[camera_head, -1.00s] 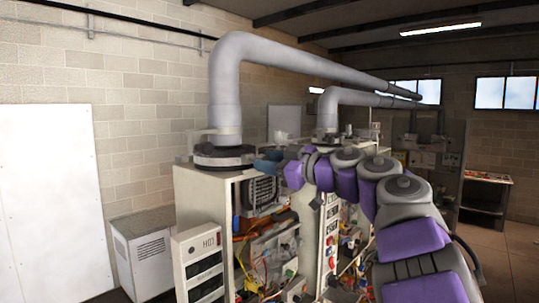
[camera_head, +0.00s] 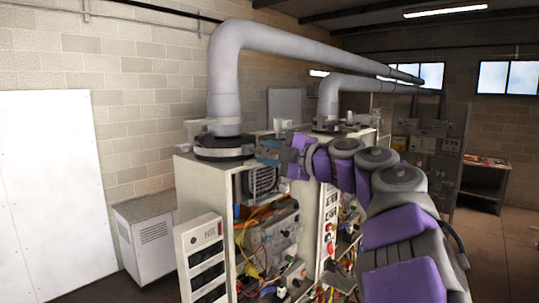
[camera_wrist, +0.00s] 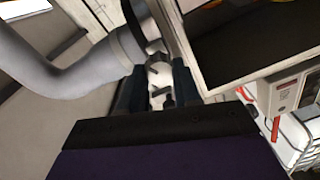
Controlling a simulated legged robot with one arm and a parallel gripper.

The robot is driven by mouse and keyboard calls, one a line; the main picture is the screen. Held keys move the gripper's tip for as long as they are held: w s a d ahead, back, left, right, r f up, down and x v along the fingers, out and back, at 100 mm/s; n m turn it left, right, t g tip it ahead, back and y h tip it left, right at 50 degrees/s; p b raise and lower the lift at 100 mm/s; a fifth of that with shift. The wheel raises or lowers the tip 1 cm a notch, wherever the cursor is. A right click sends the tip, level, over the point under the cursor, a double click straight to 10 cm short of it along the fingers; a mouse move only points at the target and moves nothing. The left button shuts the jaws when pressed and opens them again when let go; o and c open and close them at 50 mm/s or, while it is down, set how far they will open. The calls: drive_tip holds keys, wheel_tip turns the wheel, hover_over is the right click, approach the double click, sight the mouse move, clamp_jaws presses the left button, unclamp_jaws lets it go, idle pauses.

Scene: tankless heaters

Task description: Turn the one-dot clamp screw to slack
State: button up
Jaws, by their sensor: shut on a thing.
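The clamp screw (camera_wrist: 160,76) shows in the wrist view between the fingers of my gripper (camera_wrist: 158,95), beside the flue collar. My gripper is shut on it. Its dot marking is too small to read. In the head view my gripper (camera_head: 268,150) reaches from the right to the dark clamp ring (camera_head: 222,147) at the foot of the grey flue pipe (camera_head: 226,80). The fingers hide the screw there. The ring sits on top of the nearer heater cabinet (camera_head: 205,190).
The nearer cabinet is open in front, with wires and parts (camera_head: 265,240) exposed. A second cabinet (camera_head: 330,215) with its own flue pipe (camera_head: 330,95) stands behind, close under my arm. A white box unit (camera_head: 147,240) stands by the left wall. Free floor lies at the right.

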drive_tip(key=n, duration=0.2)
drive_tip(key=n+b, duration=0.1)
drive_tip(key=n, duration=0.1)
drive_tip(key=shift+f, duration=0.3)
drive_tip(key=shift+a+f+n+b, duration=0.1)
drive_tip(key=shift+n+b, duration=0.85)
drive_tip(key=shift+n, duration=1.55)
drive_tip(key=o, duration=0.7)
drive_tip(key=shift+s, duration=0.1)
drive_tip(key=o, duration=0.4)
drive_tip(key=shift+c, duration=0.2)
